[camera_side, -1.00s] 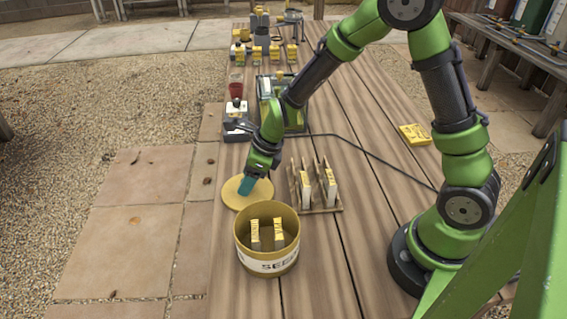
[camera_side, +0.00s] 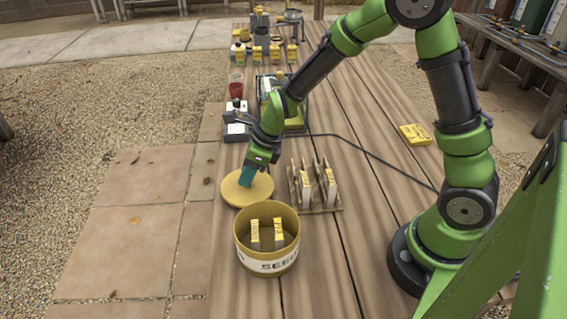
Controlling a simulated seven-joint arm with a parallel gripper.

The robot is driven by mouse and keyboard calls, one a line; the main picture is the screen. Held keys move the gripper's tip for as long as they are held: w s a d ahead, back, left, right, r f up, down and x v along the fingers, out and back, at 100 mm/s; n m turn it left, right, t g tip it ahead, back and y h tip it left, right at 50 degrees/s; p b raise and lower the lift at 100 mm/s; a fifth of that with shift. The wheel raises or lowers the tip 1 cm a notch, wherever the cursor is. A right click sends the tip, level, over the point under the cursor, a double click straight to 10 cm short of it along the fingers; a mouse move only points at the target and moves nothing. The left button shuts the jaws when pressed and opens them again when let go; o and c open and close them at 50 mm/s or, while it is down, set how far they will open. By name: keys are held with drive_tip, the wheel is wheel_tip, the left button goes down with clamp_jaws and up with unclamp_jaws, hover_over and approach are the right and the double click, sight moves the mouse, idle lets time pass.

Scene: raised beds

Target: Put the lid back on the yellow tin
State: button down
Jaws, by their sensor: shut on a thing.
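The yellow tin (camera_side: 267,266) stands open on the wooden table, with a white label reading partly "SEED". Two yellow-and-white packets (camera_side: 279,232) stand upright inside it. The round yellow lid (camera_side: 232,195) is just behind the tin, at the table's left edge, roughly level. My gripper (camera_side: 246,181) points down at the middle of the lid, its teal fingers shut on it. The fingers hide the part they grip. I cannot tell how far the lid is above the table.
A wooden rack (camera_side: 318,205) with upright packets stands right of the lid. A grey device (camera_side: 236,128), a red cup (camera_side: 236,90) and a green tray (camera_side: 294,122) are behind. A black cable crosses the table; a yellow packet (camera_side: 415,135) lies at right.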

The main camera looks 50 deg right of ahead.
drive_tip(key=r, duration=0.8)
drive_tip(key=shift+a, duration=0.25)
drive_tip(key=s+a+r+n+g+y, duration=0.1)
drive_tip(key=s+a+r+n, duration=0.3)
drive_tip(key=s+a+r, duration=0.5)
drive_tip(key=s+f+n, duration=0.2)
drive_tip(key=s+f, duration=0.4)
drive_tip(key=f, duration=0.3)
drive_tip(key=shift+g+y, duration=0.4)
drive_tip(key=shift+d+f, duration=0.1)
drive_tip(key=shift+f, duration=0.1)
idle(0.7)
drive_tip(key=c, duration=0.8)
unclamp_jaws()
drive_tip(key=shift+o, duration=0.7)
